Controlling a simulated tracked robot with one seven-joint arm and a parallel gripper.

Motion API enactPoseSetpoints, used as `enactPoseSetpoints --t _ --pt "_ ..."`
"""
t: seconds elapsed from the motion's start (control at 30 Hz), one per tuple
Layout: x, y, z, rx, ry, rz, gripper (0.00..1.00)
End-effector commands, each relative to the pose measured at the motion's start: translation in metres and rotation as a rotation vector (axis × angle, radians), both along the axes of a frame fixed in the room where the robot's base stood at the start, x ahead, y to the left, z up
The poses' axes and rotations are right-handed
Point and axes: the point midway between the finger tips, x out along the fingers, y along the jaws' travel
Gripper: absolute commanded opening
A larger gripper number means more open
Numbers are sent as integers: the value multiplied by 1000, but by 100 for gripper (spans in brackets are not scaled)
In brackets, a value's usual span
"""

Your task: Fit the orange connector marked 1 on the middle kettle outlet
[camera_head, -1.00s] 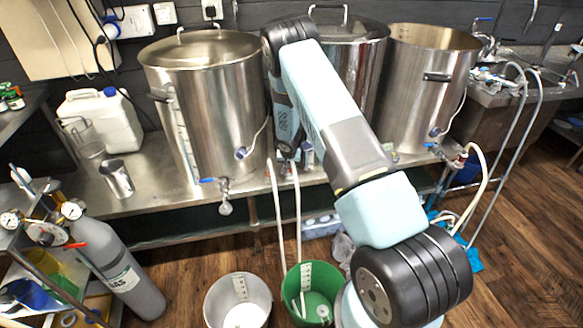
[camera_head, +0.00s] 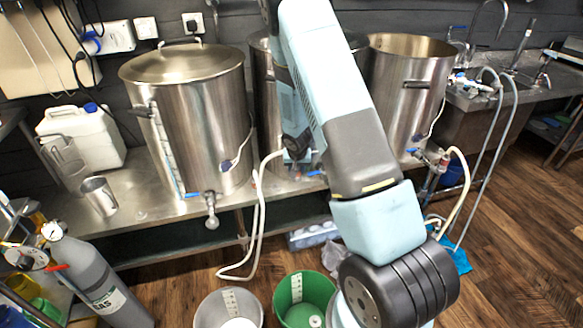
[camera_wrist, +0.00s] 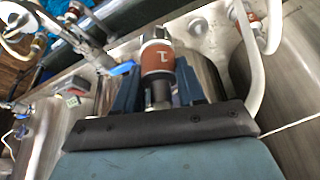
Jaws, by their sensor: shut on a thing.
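The orange connector marked 1 (camera_wrist: 157,62) is held between the two dark blue fingers of my gripper (camera_wrist: 155,82) in the wrist view. The middle kettle (camera_head: 265,112) stands behind my arm in the head view and is largely hidden by it. My gripper is low in front of this kettle, and its outlet is hidden there. A blue valve handle (camera_wrist: 123,68) lies close to the connector's left side in the wrist view. I cannot tell whether the connector touches the outlet. A white hose (camera_head: 258,205) loops down from beside my gripper to the floor.
The left kettle (camera_head: 190,120) and right kettle (camera_head: 405,95) stand on the steel bench either side. Another orange fitting with a white hose (camera_wrist: 250,50) is close right in the wrist view. A grey bucket (camera_head: 212,312) and green bucket (camera_head: 284,290) stand on the floor.

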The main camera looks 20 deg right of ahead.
Motion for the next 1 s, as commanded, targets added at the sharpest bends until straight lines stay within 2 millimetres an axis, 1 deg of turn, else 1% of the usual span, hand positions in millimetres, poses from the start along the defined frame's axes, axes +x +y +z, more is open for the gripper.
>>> enactPoseSetpoints --t 0.1,0.2,0.6,1.0 --pt "-6 -3 3 0 0 0 3" --pt "-8 -4 4 0 0 -1 3" --pt "-8 -4 6 0 -1 -1 3" --pt "-8 -4 23 1 -2 -1 3"
